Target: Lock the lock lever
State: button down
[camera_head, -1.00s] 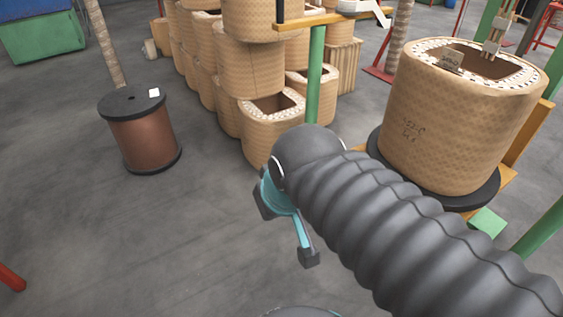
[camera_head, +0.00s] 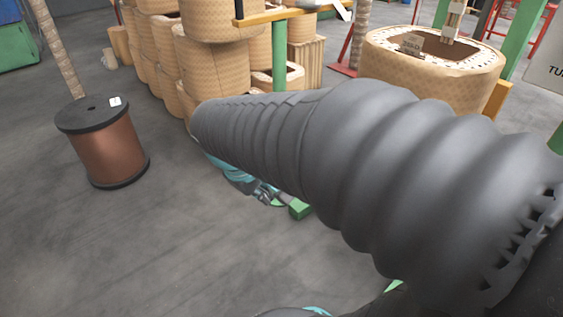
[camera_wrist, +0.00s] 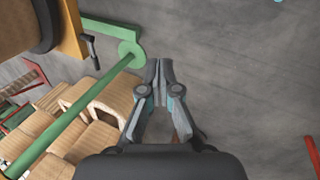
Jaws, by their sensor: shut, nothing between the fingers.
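In the wrist view, a small dark handle (camera_wrist: 92,50) sticks out beside the orange beam at upper left; it looks like the lock lever, but I cannot tell its position for sure. My gripper (camera_wrist: 159,64) is shut and empty, with its tips pointing up the picture, to the right of the handle and apart from it. In the head view my gripper (camera_head: 266,194) is low, partly under my grey arm, near a small green block (camera_head: 300,209). The lever cannot be made out in the head view; my arm covers much of that area.
A green post (camera_wrist: 82,105) with a round end plate lies left of my gripper in the wrist view. Stacked tan coils (camera_head: 215,60) and a large coil (camera_head: 435,75) stand behind my arm. A brown spool (camera_head: 105,150) is at left. Open floor lies front left.

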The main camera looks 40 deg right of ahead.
jog(key=w+d+f+n+g+h+b, duration=0.45)
jog(key=w+d+f+n+h, duration=0.3)
jog(key=w+d+f, duration=0.45)
jog(key=w+d+f+n+t+h+b, duration=0.2)
jog(key=w+f+n+h, duration=0.1)
jog(key=w+f, duration=0.3)
jog(key=w+d+f+n+t+h+b, duration=0.1)
jog(key=w+d+f+n+t+h, duration=0.1)
jog(key=f, duration=0.9)
jog(key=w+n+t+h, duration=0.1)
jog(key=w+n+h, duration=0.1)
jog(key=w+n, duration=0.1)
jog(key=shift+w+f+n+b, duration=0.25)
jog(key=shift+w+n+b, duration=0.1)
jog(key=shift+w, duration=0.45)
jog(key=shift+d, duration=0.1)
jog(key=d+r+b, duration=0.1)
jog(key=d+r, duration=0.3)
jog(key=d, duration=0.6)
jog(key=shift+w+d+r, duration=0.2)
jog(key=shift+w+d, duration=0.15)
jog(key=shift+w, duration=0.05)
